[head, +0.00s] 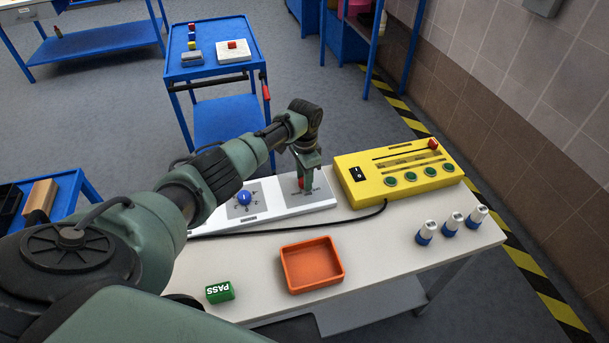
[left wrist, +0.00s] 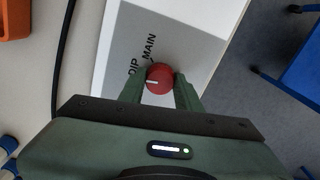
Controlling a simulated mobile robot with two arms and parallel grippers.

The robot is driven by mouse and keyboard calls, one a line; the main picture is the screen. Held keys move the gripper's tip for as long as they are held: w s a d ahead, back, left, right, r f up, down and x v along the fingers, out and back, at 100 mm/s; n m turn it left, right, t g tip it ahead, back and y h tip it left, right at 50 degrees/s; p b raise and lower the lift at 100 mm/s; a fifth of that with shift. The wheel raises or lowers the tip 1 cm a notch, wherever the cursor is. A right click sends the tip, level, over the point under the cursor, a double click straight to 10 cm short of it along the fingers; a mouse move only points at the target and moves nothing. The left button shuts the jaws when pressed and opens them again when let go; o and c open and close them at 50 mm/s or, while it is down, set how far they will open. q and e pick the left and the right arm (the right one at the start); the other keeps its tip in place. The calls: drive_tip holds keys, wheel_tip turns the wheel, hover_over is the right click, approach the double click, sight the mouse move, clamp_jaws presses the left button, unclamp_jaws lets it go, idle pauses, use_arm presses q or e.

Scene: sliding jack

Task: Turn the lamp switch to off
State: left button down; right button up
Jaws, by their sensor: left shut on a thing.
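A white switch panel (head: 318,203) lies on the table. Its red knob (head: 303,182) sits on a grey plate and is partly hidden by my left gripper (head: 307,170). In the left wrist view the red knob (left wrist: 159,78) is between the two green fingers of the left gripper (left wrist: 160,88), which is shut on it. The words DIP and MAIN are readable beside the knob. A white mark on the knob faces left in that view. Any further label is hidden. My right gripper is not in view.
A blue knob (head: 244,197) stands on the panel's left part. A yellow control box (head: 350,160) with a black cable is to the right. An orange tray (head: 312,265), a green PASS block (head: 219,292) and three blue-and-white bottles (head: 451,223) stand nearer on the table.

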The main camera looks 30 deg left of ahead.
use_arm(q)
drive_tip(key=n+p, duration=0.2)
drive_tip(key=n, duration=0.1)
drive_tip(key=shift+d+r, duration=0.1)
drive_tip(key=shift+r, duration=0.05)
drive_tip(key=shift+n+p, duration=0.7)
drive_tip(key=shift+n, duration=1.3)
drive_tip(key=c, duration=1)
unclamp_jaws()
wheel_tip(320, 180, up, 8)
drive_tip(key=shift+f+p, duration=0.25)
drive_tip(key=shift+p, duration=0.2)
